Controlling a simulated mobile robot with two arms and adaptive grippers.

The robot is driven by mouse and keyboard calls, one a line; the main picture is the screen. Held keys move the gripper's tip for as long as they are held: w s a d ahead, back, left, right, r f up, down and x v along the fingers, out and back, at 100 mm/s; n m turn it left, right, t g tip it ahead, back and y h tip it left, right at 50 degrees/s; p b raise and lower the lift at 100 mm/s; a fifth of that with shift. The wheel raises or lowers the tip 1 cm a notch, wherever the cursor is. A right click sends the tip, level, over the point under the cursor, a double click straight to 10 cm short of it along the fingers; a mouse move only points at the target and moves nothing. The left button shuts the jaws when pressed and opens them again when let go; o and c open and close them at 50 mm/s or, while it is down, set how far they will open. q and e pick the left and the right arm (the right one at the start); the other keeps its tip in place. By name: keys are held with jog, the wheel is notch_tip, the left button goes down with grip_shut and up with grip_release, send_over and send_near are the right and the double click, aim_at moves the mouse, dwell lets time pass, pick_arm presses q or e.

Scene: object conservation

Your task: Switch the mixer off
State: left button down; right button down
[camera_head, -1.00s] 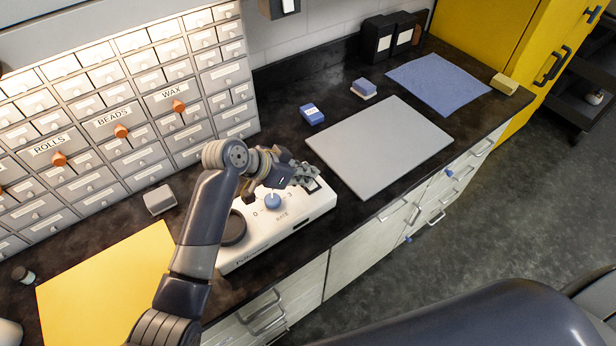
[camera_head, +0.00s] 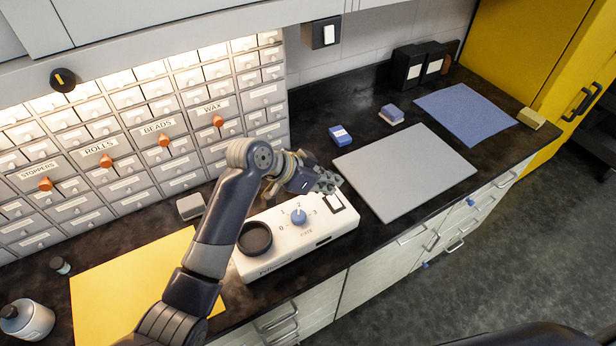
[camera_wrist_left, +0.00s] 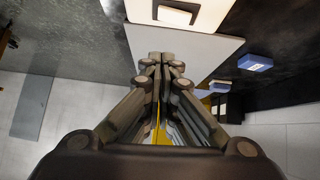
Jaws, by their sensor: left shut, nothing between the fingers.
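The mixer (camera_head: 280,257) is a white box on the dark counter, with a black round plate (camera_head: 256,238), a blue dial (camera_head: 299,217) on a scale from 0 to 3 and a rocker switch (camera_head: 334,203) at its right end. My left gripper (camera_head: 331,184) is shut and empty, just above and behind the switch. In the left wrist view the closed fingertips (camera_wrist_left: 161,57) point towards the mixer's end, and the pale switch (camera_wrist_left: 174,16) in its dark frame lies ahead of them. Contact is not visible. My right gripper is out of view.
A grey board (camera_head: 405,172) lies right of the mixer, and a yellow mat (camera_head: 130,285) lies left. Blue blocks (camera_head: 340,135) sit behind the board. A labelled drawer cabinet (camera_head: 150,130) stands behind. A wall switch (camera_head: 326,33) and a black knob (camera_head: 63,79) are higher up.

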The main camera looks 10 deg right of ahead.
pick_arm(q)
jog(key=s+b+v, duration=0.1)
jog(key=b+v, duration=0.1)
jog(key=v, duration=0.5)
jog(key=shift+s+r, duration=0.15)
jog(key=shift+s, duration=0.1)
jog(key=shift+a, duration=0.15)
